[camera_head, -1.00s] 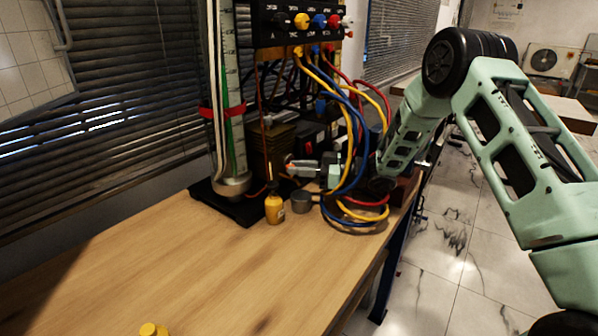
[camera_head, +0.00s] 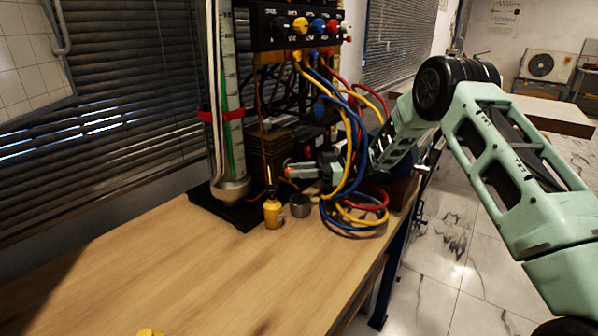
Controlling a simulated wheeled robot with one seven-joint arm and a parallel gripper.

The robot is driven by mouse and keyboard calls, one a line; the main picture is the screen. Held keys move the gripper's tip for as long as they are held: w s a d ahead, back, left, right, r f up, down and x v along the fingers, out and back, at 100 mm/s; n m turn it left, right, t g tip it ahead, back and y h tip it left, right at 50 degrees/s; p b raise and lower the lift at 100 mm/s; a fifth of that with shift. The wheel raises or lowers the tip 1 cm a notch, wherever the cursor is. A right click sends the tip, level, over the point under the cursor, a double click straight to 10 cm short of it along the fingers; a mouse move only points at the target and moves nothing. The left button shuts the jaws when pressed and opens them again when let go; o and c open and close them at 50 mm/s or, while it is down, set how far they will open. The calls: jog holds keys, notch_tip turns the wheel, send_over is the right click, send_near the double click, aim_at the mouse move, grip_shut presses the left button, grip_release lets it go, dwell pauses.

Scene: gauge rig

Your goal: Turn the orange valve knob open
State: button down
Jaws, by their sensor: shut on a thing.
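My gripper (camera_head: 292,171) reaches in from the right behind the hoses, low beside the gauge rig, and points left. A small orange-red patch (camera_head: 288,163) shows at its fingertips. It appears to be the orange valve knob, but it is too small to tell its shape or how far it is turned. The jaws are shut on it as far as I can see. Yellow, blue and red hoses (camera_head: 343,165) hang in front of my wrist and hide part of it.
A yellow bottle (camera_head: 273,214) and a grey metal cup (camera_head: 300,206) stand on the wooden table (camera_head: 180,275) just in front of the gripper. A clear gauge column (camera_head: 231,110) stands to the left. Colored knobs line the manifold (camera_head: 285,43) above. The front tabletop is mostly clear.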

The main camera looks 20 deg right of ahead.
jog(key=c, duration=1.3)
grip_release()
jog(key=shift+o, duration=0.2)
jog(key=shift+s+t, duration=0.1)
jog(key=shift+t, duration=0.2)
